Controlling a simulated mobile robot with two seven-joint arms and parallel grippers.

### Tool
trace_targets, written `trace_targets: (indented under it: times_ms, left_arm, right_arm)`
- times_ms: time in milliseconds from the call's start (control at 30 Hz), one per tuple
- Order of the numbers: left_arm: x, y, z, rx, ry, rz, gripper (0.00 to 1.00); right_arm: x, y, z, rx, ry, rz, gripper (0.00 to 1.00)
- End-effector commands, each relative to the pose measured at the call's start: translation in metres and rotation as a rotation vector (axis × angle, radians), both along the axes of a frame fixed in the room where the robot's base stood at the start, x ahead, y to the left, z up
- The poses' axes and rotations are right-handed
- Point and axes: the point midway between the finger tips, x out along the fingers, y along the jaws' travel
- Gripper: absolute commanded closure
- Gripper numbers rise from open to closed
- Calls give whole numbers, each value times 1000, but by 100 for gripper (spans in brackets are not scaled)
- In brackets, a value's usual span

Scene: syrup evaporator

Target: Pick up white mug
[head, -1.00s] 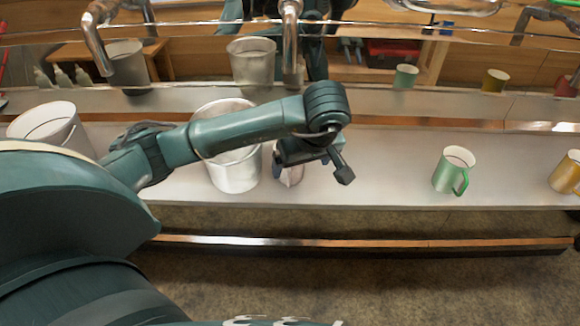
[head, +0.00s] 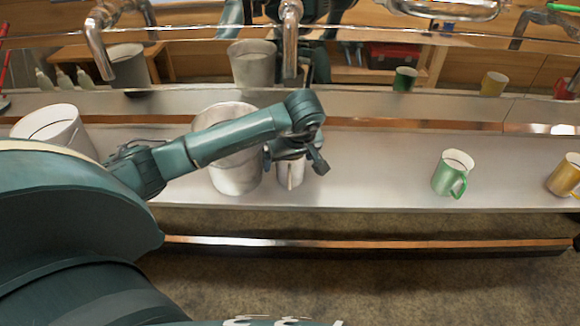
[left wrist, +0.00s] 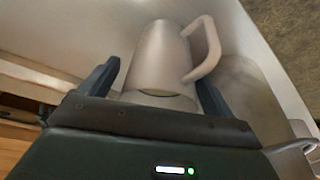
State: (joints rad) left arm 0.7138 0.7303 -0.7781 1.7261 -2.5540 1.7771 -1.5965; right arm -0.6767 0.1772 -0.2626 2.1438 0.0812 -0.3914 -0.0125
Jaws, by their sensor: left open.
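The white mug (head: 290,175) stands on the metal shelf in the head view, mostly hidden behind my left gripper (head: 289,160). In the left wrist view the mug (left wrist: 160,55) shows pale, with its handle on the right. My left gripper (left wrist: 155,88) is open there, with one finger on each side of the mug. I cannot tell whether the fingers touch it. My right gripper is not in view.
A metal bucket (head: 236,178) stands close on the left of the mug. Another pale bucket (head: 55,128) is at the far left. A green mug (head: 450,175) and a yellow mug (head: 566,177) stand to the right. The shelf (head: 375,170) between is clear.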

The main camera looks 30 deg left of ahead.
Motion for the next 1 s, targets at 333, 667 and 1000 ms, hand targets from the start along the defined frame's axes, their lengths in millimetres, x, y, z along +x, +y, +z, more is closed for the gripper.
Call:
trace_targets:
  times_ms: [333, 667, 1000]
  left_arm:
    - [0, 0, 1, -1, -1, 0, 33]
    - [0, 0, 1, -1, -1, 0, 60]
    - [1, 0, 2, -1, -2, 0, 77]
  right_arm:
    - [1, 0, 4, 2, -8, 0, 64]
    - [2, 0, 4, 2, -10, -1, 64]
    - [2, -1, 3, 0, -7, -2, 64]
